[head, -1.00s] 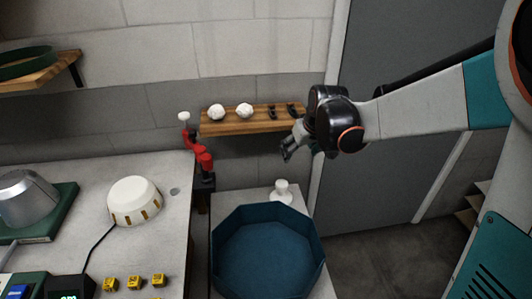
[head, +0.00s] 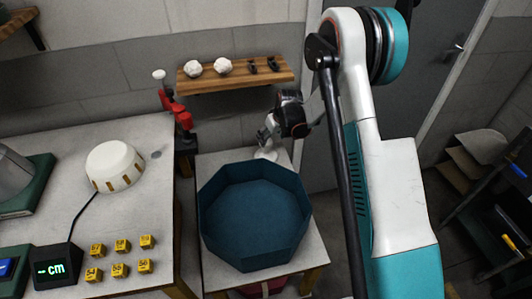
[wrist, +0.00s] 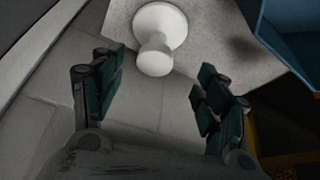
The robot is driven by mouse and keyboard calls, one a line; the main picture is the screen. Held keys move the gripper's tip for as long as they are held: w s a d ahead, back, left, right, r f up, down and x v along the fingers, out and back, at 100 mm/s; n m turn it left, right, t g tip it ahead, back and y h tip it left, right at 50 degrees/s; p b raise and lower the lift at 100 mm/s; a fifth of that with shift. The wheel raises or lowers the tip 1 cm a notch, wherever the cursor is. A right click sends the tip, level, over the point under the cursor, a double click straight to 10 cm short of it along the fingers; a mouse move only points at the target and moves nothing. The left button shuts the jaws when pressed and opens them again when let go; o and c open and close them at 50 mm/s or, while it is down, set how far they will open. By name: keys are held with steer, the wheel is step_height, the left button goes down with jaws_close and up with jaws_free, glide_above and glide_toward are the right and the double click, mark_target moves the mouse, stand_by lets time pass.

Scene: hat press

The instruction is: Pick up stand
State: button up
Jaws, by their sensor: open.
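The stand is a small white piece with a round base and a narrower knob. In the wrist view the stand (wrist: 158,35) lies ahead of my fingertips, centred between them, on a light tabletop. In the head view the stand (head: 267,154) is behind the blue octagonal tray, partly hidden by my gripper. My gripper (wrist: 158,82) is open and empty, with its two fingers spread on either side of the stand's line. In the head view my gripper (head: 265,136) is just above the stand.
The blue octagonal tray (head: 205,222) stands close in front of the stand. A wooden shelf (head: 225,83) with white balls and dark hooks is on the wall behind. A red clamp (head: 182,118) is at the left bench's edge. A grey door is to the right.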

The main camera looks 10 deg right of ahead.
mark_target(268, 144)
steer(key=b+x, duration=0.1)
steer(key=x, duration=0.5)
steer(key=shift+w+f+b, duration=0.15)
steer(key=shift+b, duration=0.2)
steer(key=shift+w+b+x, duration=0.15)
steer(key=shift+b+x, duration=0.6)
steer(key=shift+x, duration=0.6)
steer(key=shift+w+b+x, duration=0.15)
steer(key=shift+b+x, duration=0.55)
steer(key=shift+x, duration=0.65)
steer(key=shift+d+r, duration=0.1)
steer(key=shift+r, duration=0.15)
steer(key=c, duration=1.2)
steer(key=shift+c, duration=0.2)
